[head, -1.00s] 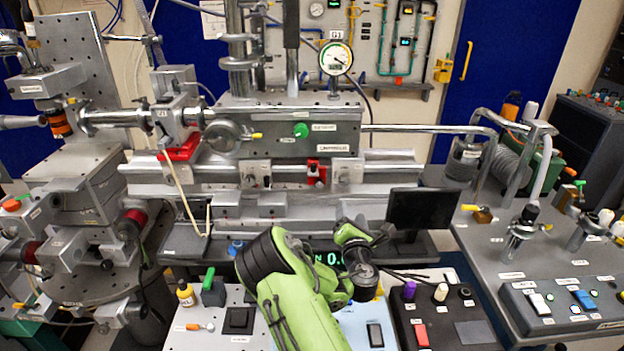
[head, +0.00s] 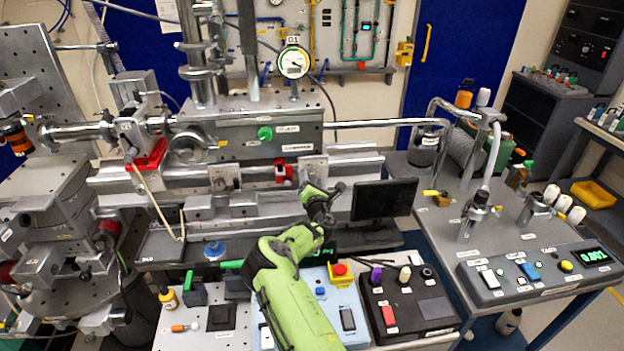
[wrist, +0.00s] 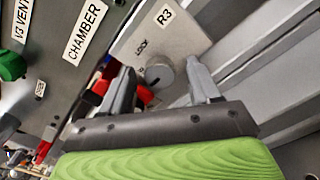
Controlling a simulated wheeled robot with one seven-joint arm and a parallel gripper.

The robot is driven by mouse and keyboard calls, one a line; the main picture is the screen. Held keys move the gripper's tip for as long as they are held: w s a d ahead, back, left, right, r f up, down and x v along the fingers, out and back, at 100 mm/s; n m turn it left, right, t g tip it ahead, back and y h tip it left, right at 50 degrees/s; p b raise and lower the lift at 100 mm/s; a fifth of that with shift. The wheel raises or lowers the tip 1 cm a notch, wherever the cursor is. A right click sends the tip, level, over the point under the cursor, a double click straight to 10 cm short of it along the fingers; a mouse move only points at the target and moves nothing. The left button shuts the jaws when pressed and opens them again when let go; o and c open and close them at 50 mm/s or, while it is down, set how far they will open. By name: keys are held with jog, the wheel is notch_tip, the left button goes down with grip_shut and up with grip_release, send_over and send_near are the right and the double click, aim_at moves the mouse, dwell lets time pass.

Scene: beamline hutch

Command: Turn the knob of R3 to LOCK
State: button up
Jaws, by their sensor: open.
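In the wrist view, R3 is a light grey block (wrist: 178,35) with an "R3" label and a small LOCK mark on its face. Its round grey knob (wrist: 159,75) sits low on that face, below the LOCK mark. My gripper (wrist: 160,68) is open, one finger on each side of the knob; I cannot tell whether either touches it. The knob's pointer direction is too small to read. In the head view, my gripper (head: 322,193) is in front of the rail, just below a small grey block (head: 313,167) that appears to be R3.
The chamber body (head: 255,138) with a green knob (head: 265,133) stands above the rail. A red part (head: 284,171) is left of the block. A dark monitor (head: 384,199) stands close to the right of my gripper. Control boxes (head: 435,310) fill the front bench.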

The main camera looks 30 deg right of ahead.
jog(key=shift+w+d, duration=0.1)
jog(key=shift+w, duration=0.1)
jog(key=shift+c, duration=0.4)
jog(key=c, duration=1)
jog(key=shift+o, duration=0.2)
